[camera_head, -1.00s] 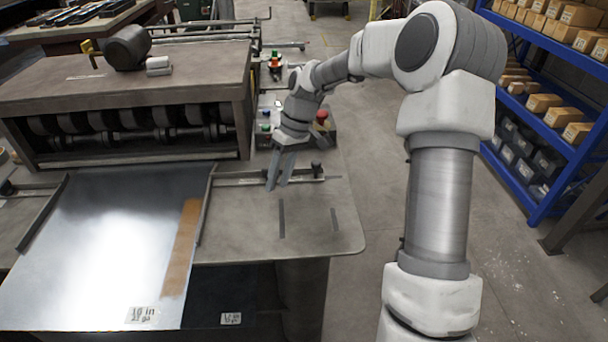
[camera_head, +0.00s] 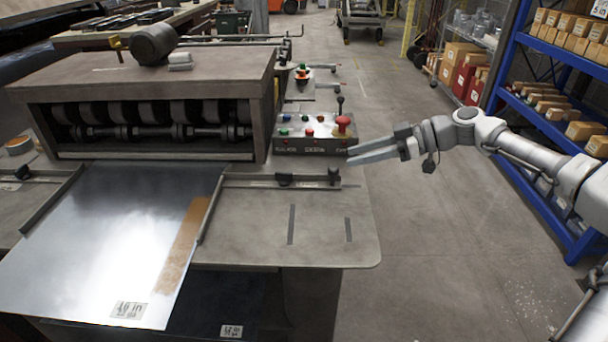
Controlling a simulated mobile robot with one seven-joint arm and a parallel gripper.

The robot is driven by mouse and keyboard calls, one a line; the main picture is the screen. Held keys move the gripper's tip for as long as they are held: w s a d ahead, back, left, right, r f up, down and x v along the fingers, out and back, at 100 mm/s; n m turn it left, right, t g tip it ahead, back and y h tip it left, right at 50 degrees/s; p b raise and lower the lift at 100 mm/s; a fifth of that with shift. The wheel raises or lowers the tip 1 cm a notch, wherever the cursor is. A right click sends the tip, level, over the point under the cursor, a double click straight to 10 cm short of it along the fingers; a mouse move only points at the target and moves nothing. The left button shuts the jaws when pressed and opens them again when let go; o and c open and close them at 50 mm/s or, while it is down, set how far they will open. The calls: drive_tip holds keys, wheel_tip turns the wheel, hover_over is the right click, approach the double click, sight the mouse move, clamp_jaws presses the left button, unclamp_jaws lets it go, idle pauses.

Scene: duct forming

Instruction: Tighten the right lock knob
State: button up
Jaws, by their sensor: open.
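The right guide rail (camera_head: 207,205) lies along the right edge of the metal sheet (camera_head: 120,230), and a crossbar (camera_head: 250,181) runs right from it. A small black knob (camera_head: 284,179) sits on the crossbar, with another dark upright piece (camera_head: 334,175) at its right end. I cannot tell from this view which is the lock knob, or how tight either is. My gripper (camera_head: 352,156) is open and empty, pointing left. Its fingertips appear close to the right end of the control box, above and right of the crossbar end; contact is unclear.
The control box (camera_head: 310,150) has coloured buttons, a red mushroom button (camera_head: 343,122) and a lever near my fingers. The roller machine (camera_head: 150,100) stands left. The table's right part (camera_head: 330,235) is bare apart from two dark slots. Blue shelving (camera_head: 550,110) with boxes stands right.

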sight(285, 172)
drive_tip(key=x, duration=0.5)
drive_tip(key=b+x, duration=0.1)
drive_tip(key=x, duration=0.5)
drive_tip(key=b+x, duration=0.1)
drive_tip(key=x, duration=0.5)
drive_tip(key=shift+w+r, duration=0.15)
drive_tip(key=shift+w, duration=0.15)
clamp_jaws()
